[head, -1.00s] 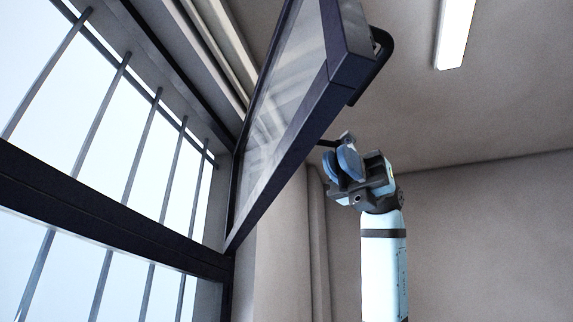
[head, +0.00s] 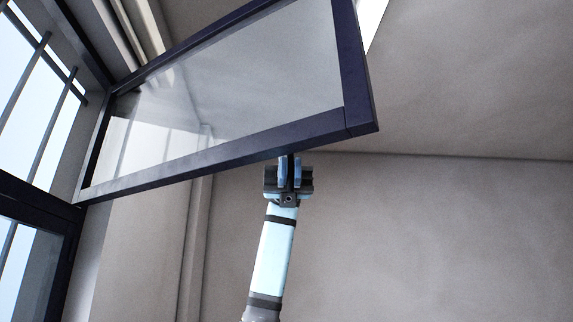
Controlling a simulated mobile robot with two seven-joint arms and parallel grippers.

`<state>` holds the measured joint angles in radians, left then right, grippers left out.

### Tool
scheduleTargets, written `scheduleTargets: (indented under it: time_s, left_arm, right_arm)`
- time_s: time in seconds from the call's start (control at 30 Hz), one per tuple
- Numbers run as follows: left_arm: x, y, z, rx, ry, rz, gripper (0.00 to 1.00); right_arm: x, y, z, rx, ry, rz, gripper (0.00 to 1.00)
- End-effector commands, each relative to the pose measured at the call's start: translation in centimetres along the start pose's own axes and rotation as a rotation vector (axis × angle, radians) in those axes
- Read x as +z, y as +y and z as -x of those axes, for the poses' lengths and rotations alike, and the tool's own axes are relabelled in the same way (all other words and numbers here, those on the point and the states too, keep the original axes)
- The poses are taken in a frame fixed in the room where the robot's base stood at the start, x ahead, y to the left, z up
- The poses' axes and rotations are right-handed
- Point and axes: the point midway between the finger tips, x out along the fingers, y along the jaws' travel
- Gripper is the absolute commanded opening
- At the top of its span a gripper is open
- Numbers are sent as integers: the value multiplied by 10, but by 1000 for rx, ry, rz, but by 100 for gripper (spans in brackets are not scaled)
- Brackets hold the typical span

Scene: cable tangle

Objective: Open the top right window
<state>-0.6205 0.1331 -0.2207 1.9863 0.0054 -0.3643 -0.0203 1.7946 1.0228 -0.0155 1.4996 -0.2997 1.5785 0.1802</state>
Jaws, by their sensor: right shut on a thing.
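The top right window (head: 360,85) is a dark-framed glass pane. It stands swung wide out from the wall, hinged at the left, and fills the upper middle of the head view. My right gripper (head: 290,168) reaches up from below to the lower rail of this window. Its blue fingers are shut on a narrow dark part of the window at the rail. The upper end of the grip is partly hidden by the frame, so I cannot tell exactly which part is held. The window's handle is not seen now. My left gripper is not in view.
The window opening at the left has upright metal bars (head: 25,75) and a dark fixed frame (head: 60,210). A grey wall (head: 420,240) lies behind my right arm. A ceiling lamp (head: 375,22) is partly hidden by the window. Room to the right looks clear.

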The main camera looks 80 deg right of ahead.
Motion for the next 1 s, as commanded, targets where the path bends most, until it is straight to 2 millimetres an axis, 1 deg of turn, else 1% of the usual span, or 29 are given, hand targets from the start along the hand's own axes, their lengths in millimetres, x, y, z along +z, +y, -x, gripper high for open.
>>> scheduleTargets:
  time_s: [0.3, 0.33, 0.37, 0.4, 0.43, 0.77, 0.87, 0.97, 1.0]
  left_arm:
    - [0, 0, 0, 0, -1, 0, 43]
    - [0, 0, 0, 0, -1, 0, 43]
    - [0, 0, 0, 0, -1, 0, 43]
    - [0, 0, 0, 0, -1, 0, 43]
    - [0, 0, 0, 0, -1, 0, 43]
    - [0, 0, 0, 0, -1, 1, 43]
    - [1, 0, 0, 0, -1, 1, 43]
    - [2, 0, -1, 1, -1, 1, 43]
    - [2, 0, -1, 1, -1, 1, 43]
  right_arm:
    - [0, 0, 0, 0, 2, 0, 0]
    - [0, 0, 0, 0, 2, 0, 15]
    - [0, 0, 0, 0, 2, 0, 22]
    - [0, 0, 0, 0, 2, 0, 31]
    - [0, 0, 0, 0, 2, 0, 36]
    - [0, 0, 3, 0, 0, -1, 36]
    - [0, 0, 13, 0, -2, -1, 36]
    - [0, 0, 31, 0, -3, -1, 36]
    - [1, 0, 40, 0, -4, -1, 36]
